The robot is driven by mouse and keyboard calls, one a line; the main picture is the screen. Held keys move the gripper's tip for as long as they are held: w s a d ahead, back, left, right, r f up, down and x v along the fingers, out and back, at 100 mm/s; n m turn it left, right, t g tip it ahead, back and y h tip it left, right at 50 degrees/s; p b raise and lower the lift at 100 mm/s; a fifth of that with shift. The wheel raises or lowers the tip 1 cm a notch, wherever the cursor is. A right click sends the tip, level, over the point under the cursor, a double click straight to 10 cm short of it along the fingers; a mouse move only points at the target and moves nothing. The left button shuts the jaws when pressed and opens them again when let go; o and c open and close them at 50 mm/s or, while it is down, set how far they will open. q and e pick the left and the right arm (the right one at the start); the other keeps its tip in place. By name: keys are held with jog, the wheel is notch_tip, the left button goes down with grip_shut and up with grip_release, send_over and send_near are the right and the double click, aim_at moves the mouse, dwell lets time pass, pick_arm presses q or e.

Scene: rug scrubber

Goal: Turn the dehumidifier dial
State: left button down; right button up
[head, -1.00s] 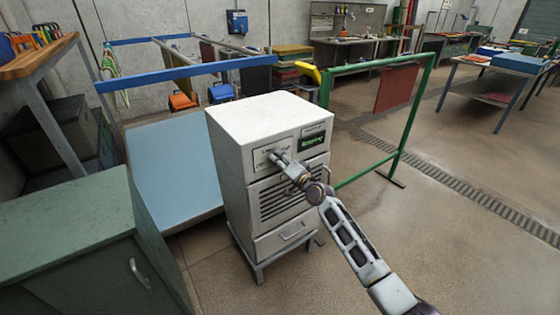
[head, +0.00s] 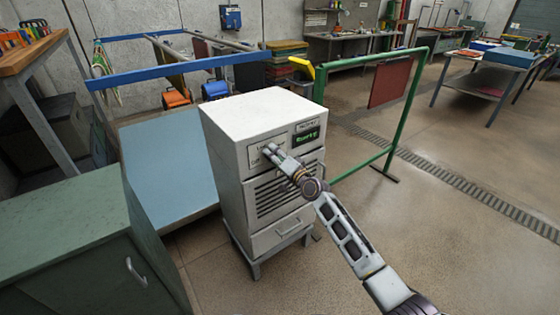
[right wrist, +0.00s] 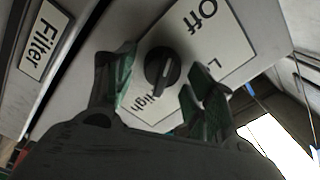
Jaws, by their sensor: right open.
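The dehumidifier (head: 226,150) is a white cabinet on a low stand in the middle of the head view. Its black round dial (right wrist: 163,68) shows in the right wrist view, on a white plate (right wrist: 205,45) lettered "Off", "High" and a partly hidden "L". My right gripper (right wrist: 160,80) is open, with one green-padded finger on each side of the dial and visible gaps to it. In the head view my right gripper (head: 269,151) is at the upper front of the cabinet and hides the dial. My left gripper is not in view.
A green cabinet (head: 65,225) stands at the lower left. A pale blue sloped panel (head: 165,165) is left of the dehumidifier, and a green frame (head: 408,110) stands to its right. The floor (head: 455,240) at right is clear.

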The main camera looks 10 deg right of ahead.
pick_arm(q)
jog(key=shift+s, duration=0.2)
pick_arm(e)
jog(key=v, duration=1.2)
dwell(0.4)
dwell(0.4)
